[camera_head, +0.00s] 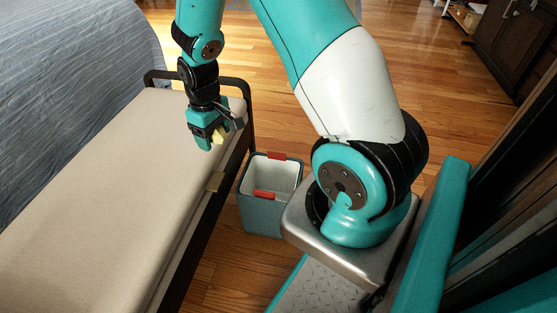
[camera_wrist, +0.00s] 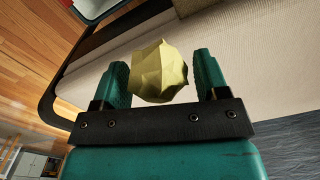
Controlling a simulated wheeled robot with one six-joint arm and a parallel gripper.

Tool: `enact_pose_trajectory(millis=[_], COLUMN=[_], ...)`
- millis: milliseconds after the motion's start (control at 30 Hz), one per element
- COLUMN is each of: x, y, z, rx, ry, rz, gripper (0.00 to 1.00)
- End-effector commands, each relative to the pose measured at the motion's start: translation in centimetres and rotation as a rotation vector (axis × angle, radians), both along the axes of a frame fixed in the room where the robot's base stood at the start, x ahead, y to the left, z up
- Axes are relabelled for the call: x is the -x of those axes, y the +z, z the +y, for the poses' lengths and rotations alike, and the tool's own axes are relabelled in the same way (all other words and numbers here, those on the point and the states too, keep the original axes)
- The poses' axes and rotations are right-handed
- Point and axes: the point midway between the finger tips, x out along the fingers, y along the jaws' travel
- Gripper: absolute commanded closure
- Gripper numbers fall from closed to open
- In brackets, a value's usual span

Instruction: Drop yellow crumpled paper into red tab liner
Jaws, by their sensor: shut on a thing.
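The yellow crumpled paper (camera_wrist: 160,74) is between the two teal fingers of my gripper (camera_wrist: 161,80) in the wrist view. In the head view my gripper (camera_head: 211,138) is shut on the paper (camera_head: 218,134), above the right side of the bench cushion. The liner with red tabs is a light lining in a grey-teal bin (camera_head: 262,217), which stands on the floor to the right of the bench. One red tab (camera_head: 267,194) is on the near rim and another (camera_head: 278,156) on the far rim. The gripper is higher than the bin and to its left.
A beige bench (camera_head: 110,190) with a dark metal frame (camera_head: 250,115) lies left of the bin. A bed with a grey-blue cover (camera_head: 70,50) is at the far left. Wooden floor (camera_head: 262,90) is open behind the bin. A dark cabinet (camera_head: 515,45) is at the back right.

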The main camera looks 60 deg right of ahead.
Motion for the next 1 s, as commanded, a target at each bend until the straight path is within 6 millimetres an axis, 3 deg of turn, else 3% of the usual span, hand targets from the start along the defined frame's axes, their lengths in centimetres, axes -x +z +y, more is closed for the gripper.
enact_pose_trajectory(millis=[33,400,600,833,1000], x=[0.2,3.0,4.3,4.6,4.6], y=[-3.9,-15.9,-18.4,-19.4,-21.3], z=[-2.1,-13.9,-16.8,-17.2,-17.2], rx=[-0.001,0.0,0.0,0.0,0.0], ry=[0.016,0.21,0.271,0.284,0.283], rz=[0.002,0.0,-0.001,-0.001,-0.001], gripper=[0.54,0.54,0.54,0.54,0.54])
